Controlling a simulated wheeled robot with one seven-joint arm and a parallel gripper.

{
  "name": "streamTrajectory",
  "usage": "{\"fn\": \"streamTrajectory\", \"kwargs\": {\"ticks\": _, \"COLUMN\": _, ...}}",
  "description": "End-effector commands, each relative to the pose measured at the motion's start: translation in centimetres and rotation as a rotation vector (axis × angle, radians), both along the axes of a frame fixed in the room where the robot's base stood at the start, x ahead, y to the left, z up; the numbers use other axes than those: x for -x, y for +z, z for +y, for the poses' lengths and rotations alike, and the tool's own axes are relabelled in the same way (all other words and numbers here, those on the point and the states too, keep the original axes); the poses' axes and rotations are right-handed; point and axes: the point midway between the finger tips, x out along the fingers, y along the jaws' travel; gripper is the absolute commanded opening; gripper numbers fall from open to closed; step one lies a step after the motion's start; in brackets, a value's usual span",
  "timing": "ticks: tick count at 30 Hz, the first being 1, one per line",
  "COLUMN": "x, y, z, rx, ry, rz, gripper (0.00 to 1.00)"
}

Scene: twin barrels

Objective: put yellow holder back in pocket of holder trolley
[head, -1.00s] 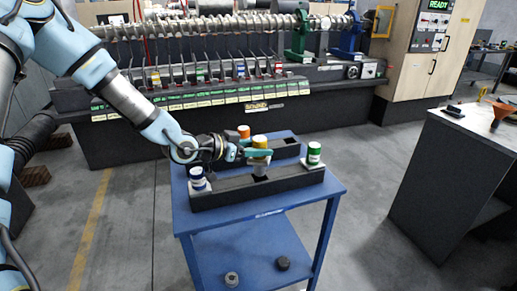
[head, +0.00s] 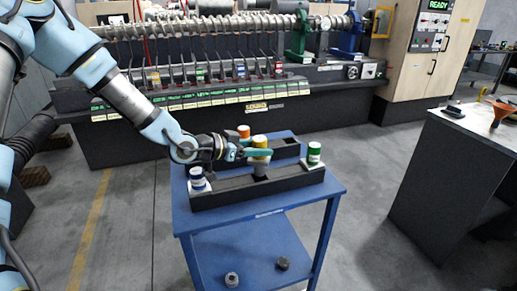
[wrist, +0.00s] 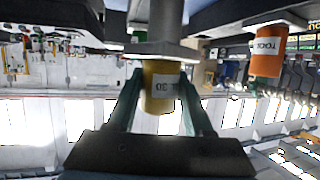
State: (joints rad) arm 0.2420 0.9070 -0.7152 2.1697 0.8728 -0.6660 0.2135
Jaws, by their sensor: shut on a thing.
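The yellow holder (head: 260,143) is upright above the front black rack (head: 235,192) of the blue holder trolley (head: 185,222). My gripper (head: 257,153) is shut on its yellow body, coming from the left. The wrist view is upside down and shows both fingers (wrist: 158,98) on either side of the yellow holder (wrist: 160,82), with its grey flange and shank beyond. In the head view the shank reaches down to the middle of the front rack; I cannot tell whether its tip is inside the pocket, which is mostly hidden.
A blue holder (head: 197,178) stands at the rack's left end and a green holder (head: 314,151) at its right end. An orange holder (head: 244,132) stands in the rear rack. Small round parts lie on the lower shelf. A dark workbench (head: 455,160) stands to the right.

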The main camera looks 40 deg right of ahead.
Motion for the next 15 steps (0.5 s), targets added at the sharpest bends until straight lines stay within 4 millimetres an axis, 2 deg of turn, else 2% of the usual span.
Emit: {"fn": "streamTrajectory", "kwargs": {"ticks": 15, "x": 0.02, "y": -0.38, "z": -0.06, "rx": 0.003, "ry": -0.001, "rz": -0.002, "gripper": 0.00}}
